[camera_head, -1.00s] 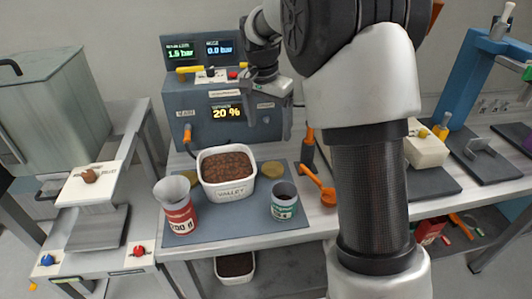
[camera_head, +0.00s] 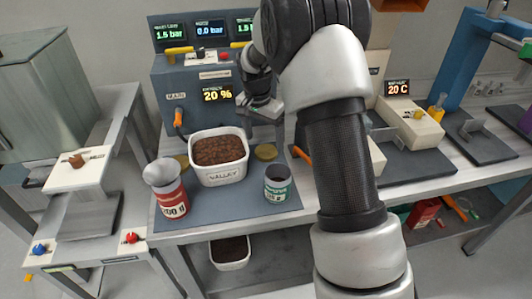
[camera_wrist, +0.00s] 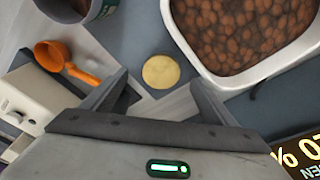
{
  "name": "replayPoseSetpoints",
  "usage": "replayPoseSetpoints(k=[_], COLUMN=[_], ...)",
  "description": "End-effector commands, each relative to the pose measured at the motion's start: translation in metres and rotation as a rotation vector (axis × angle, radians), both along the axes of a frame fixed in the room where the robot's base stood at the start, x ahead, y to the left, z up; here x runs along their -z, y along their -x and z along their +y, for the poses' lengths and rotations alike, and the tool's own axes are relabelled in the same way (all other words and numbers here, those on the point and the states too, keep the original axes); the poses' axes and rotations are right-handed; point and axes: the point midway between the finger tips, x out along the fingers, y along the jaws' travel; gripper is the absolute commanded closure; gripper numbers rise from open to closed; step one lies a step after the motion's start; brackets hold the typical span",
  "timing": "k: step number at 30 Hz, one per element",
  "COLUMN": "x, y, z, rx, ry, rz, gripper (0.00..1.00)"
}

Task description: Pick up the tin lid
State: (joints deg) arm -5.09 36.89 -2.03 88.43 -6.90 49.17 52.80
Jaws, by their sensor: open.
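A round gold tin lid (camera_head: 266,152) lies flat on the grey-blue mat, right of the white tub and behind the green-labelled tin (camera_head: 278,185). It also shows in the wrist view (camera_wrist: 161,72), just beyond the fingertips and between them. A second gold disc (camera_head: 182,161) lies partly hidden behind the red-labelled tin (camera_head: 170,195). My gripper (camera_wrist: 158,92) is open and empty, its fingers apart on either side of the lid in the picture. In the head view my gripper (camera_head: 262,108) hangs behind the lid, near the control box, and does not touch the lid.
The white tub (camera_head: 220,158) of brown beans stands close to the lid. The grey control box (camera_head: 203,98) is behind the mat. An orange scoop (camera_wrist: 66,60) lies right of the mat.

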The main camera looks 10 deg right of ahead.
Motion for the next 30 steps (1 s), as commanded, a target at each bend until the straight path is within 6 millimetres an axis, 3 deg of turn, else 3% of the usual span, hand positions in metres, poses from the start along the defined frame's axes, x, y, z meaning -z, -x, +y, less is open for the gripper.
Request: replayPoseSetpoints(k=[9, 17, 25, 30], x=[0.043, 0.048, 0.048, 0.048], y=[-0.010, -0.011, -0.011, -0.011], z=[-0.006, -0.007, -0.007, -0.007], rx=[0.000, 0.000, 0.000, 0.000], ry=[-0.001, 0.000, 0.000, 0.000], rz=[0.002, 0.000, 0.000, 0.000], gripper=[0.20, 0.20, 0.62, 0.63])
